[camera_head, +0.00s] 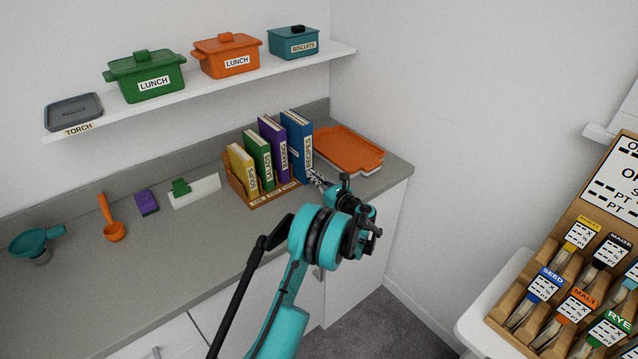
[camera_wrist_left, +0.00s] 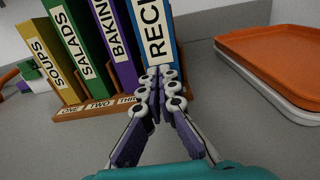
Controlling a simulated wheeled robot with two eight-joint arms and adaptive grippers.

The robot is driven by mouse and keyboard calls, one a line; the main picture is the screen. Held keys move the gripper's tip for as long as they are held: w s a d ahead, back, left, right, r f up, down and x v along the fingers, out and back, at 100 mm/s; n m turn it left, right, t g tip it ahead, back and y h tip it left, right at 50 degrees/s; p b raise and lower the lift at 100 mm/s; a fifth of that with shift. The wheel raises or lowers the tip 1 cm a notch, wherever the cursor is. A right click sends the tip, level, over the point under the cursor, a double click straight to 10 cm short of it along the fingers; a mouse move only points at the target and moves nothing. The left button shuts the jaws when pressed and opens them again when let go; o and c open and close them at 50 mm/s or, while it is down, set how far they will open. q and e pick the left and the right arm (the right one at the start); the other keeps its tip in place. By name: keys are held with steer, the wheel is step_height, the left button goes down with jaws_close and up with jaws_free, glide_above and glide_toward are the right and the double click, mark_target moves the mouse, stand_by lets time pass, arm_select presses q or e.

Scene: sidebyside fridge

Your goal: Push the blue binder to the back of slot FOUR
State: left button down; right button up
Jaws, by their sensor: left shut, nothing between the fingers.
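The blue binder (camera_head: 297,143), labelled RECIPES, stands upright at the right end of a wooden rack (camera_head: 235,187) on the counter. It also shows in the left wrist view (camera_wrist_left: 139,32), where the fingertips of my left gripper (camera_wrist_left: 158,75) are shut, empty, and right in front of its spine. I cannot tell if they touch it. In the head view my left gripper (camera_head: 318,181) reaches the binder's lower spine from the front. The rack's labels ONE, TWO and part of THREE show; the label of the blue binder's slot is hidden by the gripper. My right gripper is not in view.
Yellow (camera_head: 242,170), green (camera_head: 259,160) and purple (camera_head: 275,148) binders stand left of the blue one. An orange tray (camera_head: 343,148) lies close on the right. A shelf (camera_head: 210,88) with pots hangs above. The counter is clear in front of the rack.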

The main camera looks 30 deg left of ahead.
mark_target(305, 169)
arm_select(q)
steer(key=shift+a, duration=0.1)
steer(key=b+x, duration=0.1)
steer(key=x, duration=0.4)
steer(key=shift+w+a, duration=0.1)
steer(key=shift+a, duration=0.05)
stand_by(0.3)
